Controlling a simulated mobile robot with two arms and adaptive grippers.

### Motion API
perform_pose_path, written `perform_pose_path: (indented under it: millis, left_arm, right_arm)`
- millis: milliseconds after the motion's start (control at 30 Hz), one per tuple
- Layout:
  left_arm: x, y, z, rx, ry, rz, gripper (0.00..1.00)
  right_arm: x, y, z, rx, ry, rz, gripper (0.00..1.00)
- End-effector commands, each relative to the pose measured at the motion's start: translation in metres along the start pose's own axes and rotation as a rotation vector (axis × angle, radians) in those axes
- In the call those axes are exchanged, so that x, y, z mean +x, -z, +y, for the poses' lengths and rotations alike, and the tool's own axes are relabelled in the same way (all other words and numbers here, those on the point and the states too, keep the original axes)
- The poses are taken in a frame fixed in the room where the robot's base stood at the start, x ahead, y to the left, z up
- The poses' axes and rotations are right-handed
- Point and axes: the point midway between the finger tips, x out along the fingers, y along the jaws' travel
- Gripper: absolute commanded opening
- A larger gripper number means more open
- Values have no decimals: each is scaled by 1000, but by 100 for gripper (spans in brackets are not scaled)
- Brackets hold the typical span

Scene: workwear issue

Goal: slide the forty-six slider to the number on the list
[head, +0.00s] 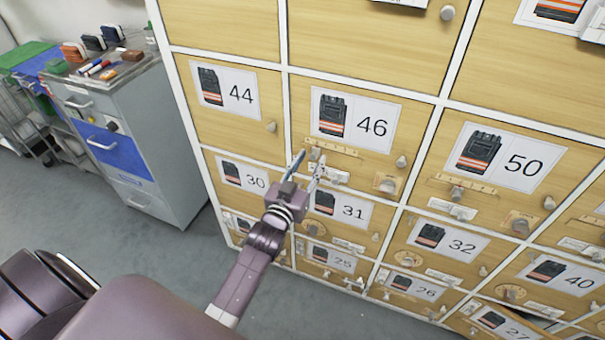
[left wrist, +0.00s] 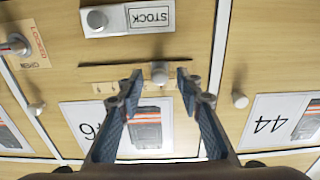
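The locker door marked 46 (head: 366,122) has a slider strip (head: 335,148) below its card. The slider's round knob (head: 315,153) sits towards the strip's left end in the head view. My left gripper (head: 308,168) is open in front of this door. In the left wrist view, which is upside down, the slider knob (left wrist: 160,72) lies between the open fingertips (left wrist: 158,82) or just beyond them; I cannot tell whether they touch it. The strip's numbers are partly hidden by a finger and unreadable. I see no list. My right gripper is not in view.
A STOCK plate with a knob (left wrist: 97,20) is below the slider, and a dial knob (left wrist: 16,44) with a red-lettered label is beside it. Doors 44 (head: 228,93) and 50 (head: 508,158) flank it. A grey cabinet (head: 150,165) stands left.

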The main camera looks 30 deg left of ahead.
Motion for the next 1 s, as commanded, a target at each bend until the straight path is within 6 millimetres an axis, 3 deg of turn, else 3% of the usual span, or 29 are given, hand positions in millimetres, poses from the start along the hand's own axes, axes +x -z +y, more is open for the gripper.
perform_pose_path:
  millis: [500, 700, 1000]
  left_arm:
    - [-96, -1, 0, -1, 0, -4, 33]
    - [-110, 0, 0, -1, 0, 0, 33]
    - [-111, 0, 0, 0, 0, 0, 33]
  right_arm:
    - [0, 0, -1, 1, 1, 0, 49]
    - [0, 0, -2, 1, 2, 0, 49]
    - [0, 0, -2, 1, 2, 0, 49]
